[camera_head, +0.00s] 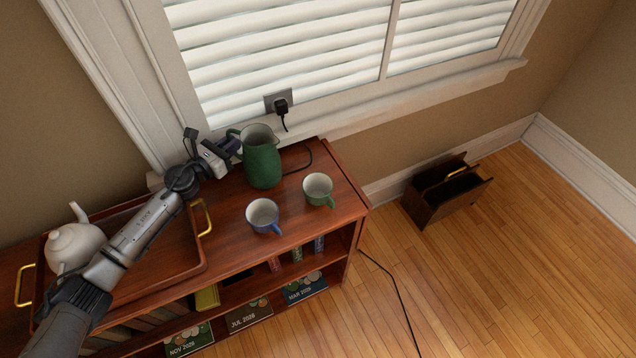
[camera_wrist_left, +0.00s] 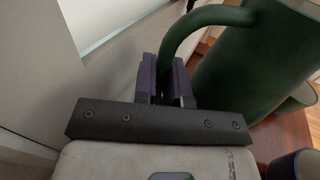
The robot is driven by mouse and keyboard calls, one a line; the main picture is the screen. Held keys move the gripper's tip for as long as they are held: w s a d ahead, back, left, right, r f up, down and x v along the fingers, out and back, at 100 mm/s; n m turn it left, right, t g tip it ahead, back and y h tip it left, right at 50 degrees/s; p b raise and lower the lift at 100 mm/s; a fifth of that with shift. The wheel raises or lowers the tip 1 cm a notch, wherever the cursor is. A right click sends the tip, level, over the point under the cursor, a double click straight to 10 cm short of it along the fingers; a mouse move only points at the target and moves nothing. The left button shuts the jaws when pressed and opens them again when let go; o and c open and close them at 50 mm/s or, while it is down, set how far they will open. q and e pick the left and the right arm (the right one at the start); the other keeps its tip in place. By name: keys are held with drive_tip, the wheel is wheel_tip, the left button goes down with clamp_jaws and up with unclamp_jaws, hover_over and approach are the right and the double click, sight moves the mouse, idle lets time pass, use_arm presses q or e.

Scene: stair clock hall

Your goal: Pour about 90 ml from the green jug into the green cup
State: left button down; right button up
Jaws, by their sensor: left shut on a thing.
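The green jug (camera_head: 262,160) stands upright near the back of the wooden cabinet top, below the window. My left gripper (camera_head: 232,146) is at the jug's left side, shut on its handle. In the left wrist view the gripper fingers (camera_wrist_left: 174,80) close around the green handle (camera_wrist_left: 200,22), with the jug body (camera_wrist_left: 265,65) to the right. The green cup (camera_head: 318,187) stands upright to the right and front of the jug, near the cabinet's right end. The jug's contents cannot be made out. My right gripper does not show.
A blue cup (camera_head: 263,213) stands left of the green cup. A wooden tray (camera_head: 150,262) with a white teapot (camera_head: 74,243) lies on the left. A plug and cord (camera_head: 282,106) hang behind the jug. A dark wooden holder (camera_head: 445,190) is on the floor.

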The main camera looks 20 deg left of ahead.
sight(241, 132)
use_arm(q)
drive_tip(key=shift+d+r+m+p, duration=0.1)
drive_tip(key=shift+r+m+p, duration=0.3)
drive_tip(key=shift+r+p, duration=0.35)
drive_tip(key=d+r+m+p, duration=0.1)
drive_tip(key=p, duration=0.2)
drive_tip(key=d+r+m+p, duration=0.1)
drive_tip(key=r+m+p, duration=0.1)
drive_tip(key=p, duration=0.2)
drive_tip(key=d+r+m+g+p, duration=0.1)
drive_tip(key=r+p, duration=0.1)
drive_tip(key=p, duration=0.2)
drive_tip(key=shift+d+m+y, duration=0.3)
drive_tip(key=shift+m+y, duration=0.1)
drive_tip(key=shift+d+p, duration=0.2)
drive_tip(key=shift+p, duration=0.25)
drive_tip(key=shift+d+r+m+p, duration=0.3)
drive_tip(key=shift+d+m+p, duration=0.15)
drive_tip(key=shift+p, duration=0.5)
drive_tip(key=p, duration=0.1)
drive_tip(key=d+m+p, duration=0.1)
drive_tip(key=p, duration=0.1)
drive_tip(key=shift+r+m+y, duration=0.25)
drive_tip(key=shift+r+y, duration=0.05)
drive_tip(key=shift+d+r+m+g+y+p, duration=0.15)
drive_tip(key=shift+d+m+p, duration=0.35)
drive_tip(key=shift+p, duration=0.6)
drive_tip(key=shift+d+m+g+y+p, duration=0.15)
drive_tip(key=shift+d+m+p, duration=0.35)
drive_tip(key=shift+p, duration=0.55)
